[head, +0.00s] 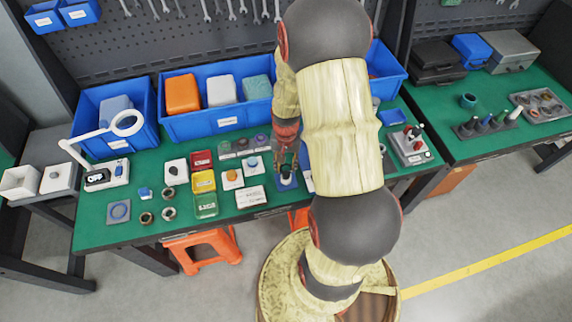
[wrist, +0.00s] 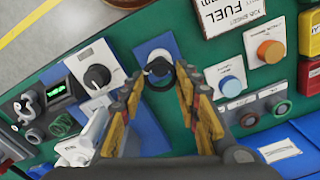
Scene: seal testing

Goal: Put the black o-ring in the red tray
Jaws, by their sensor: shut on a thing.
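The black o-ring (wrist: 158,82) is between my fingertips in the wrist view, over a blue block with a pale top. Whether it still touches the block is unclear. My gripper (wrist: 160,82) is shut on the ring, with its yellow-and-dark fingers on either side. In the head view, my gripper (head: 287,165) points down just above the blue block (head: 286,183), and the ring is too small to make out clearly. The red tray (head: 202,160) lies to the left on the green bench, behind a yellow tray. It also shows at the right edge of the wrist view (wrist: 308,78).
The yellow tray (head: 204,181) and green tray (head: 205,206) stand in front of the red one. Devices with orange (head: 231,178) and blue (head: 253,165) knobs stand between my gripper and the trays. A white box (head: 251,197) lies near the front edge. Blue bins (head: 218,118) line the back.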

